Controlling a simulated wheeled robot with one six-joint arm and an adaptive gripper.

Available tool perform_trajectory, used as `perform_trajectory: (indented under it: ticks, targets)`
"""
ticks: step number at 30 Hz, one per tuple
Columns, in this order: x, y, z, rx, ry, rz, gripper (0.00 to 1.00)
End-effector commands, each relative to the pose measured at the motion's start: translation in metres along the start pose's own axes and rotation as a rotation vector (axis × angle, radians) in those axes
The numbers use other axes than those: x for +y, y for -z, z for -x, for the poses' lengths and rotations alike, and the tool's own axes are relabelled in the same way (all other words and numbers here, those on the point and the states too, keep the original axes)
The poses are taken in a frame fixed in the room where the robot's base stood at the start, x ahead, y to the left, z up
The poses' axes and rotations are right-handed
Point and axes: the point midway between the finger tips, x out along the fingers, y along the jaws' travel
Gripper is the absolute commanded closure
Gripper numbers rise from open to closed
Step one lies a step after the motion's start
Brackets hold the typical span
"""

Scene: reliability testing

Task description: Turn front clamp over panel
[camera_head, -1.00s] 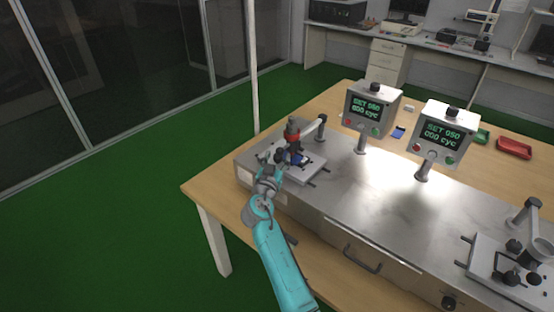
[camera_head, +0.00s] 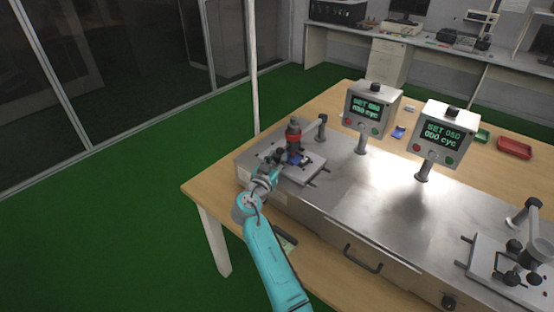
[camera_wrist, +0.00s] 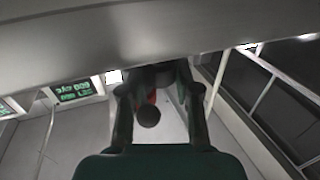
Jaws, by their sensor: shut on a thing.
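On the left test station, a fixture plate (camera_head: 312,167) carries a dark upright cylinder with a red collar (camera_head: 293,138) above a small blue panel (camera_head: 294,158). My gripper (camera_head: 274,160) is at the front left edge of this plate, shut on a dark knob of the front clamp. In the wrist view my two fingers (camera_wrist: 160,112) stand on either side of a dark round knob (camera_wrist: 148,117), with a bit of red behind it. The clamp's arm is mostly hidden by my gripper, so whether it lies over the panel cannot be told.
A second fixture (camera_head: 505,265) is at the right. A red tray (camera_head: 514,147) lies on the wooden table. The steel between the fixtures is clear.

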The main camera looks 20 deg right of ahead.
Motion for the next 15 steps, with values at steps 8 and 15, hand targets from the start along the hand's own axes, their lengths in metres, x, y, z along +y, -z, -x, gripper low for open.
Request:
perform_trajectory:
  ticks: [8,15]
  targets:
    - [-0.0049,0.0012,-0.0005,0.000,-0.222,0.001,1.00]
    - [-0.0054,0.0009,-0.0014,0.000,-0.372,0.002,1.00]
